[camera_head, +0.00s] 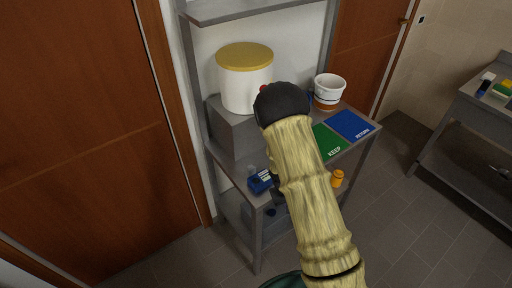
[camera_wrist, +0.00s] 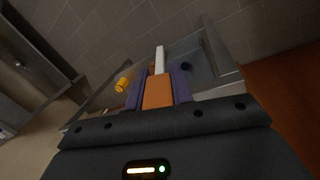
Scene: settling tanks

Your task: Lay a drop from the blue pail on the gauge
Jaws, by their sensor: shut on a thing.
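My gripper (camera_wrist: 158,84) shows in the wrist view with its two purple fingers shut on an orange-bodied tool (camera_wrist: 158,93). A thin white stem (camera_wrist: 159,60) extends from the tool away from the gripper. In the head view my arm hides the gripper and this tool. A small blue device (camera_head: 261,181), which may be the gauge, lies at the left front of the grey stand. No blue pail is clear; only a bit of blue (camera_head: 309,97) shows beside a white tub with an orange-brown band (camera_head: 328,91).
A white drum with a yellow lid (camera_head: 245,82) stands on a grey block (camera_head: 231,128). A green KEEP mat (camera_head: 328,142) and a blue RETURN mat (camera_head: 350,125) lie on the stand. An orange-yellow bottle (camera_head: 337,178) is at its front. Another grey table (camera_head: 458,130) stands right.

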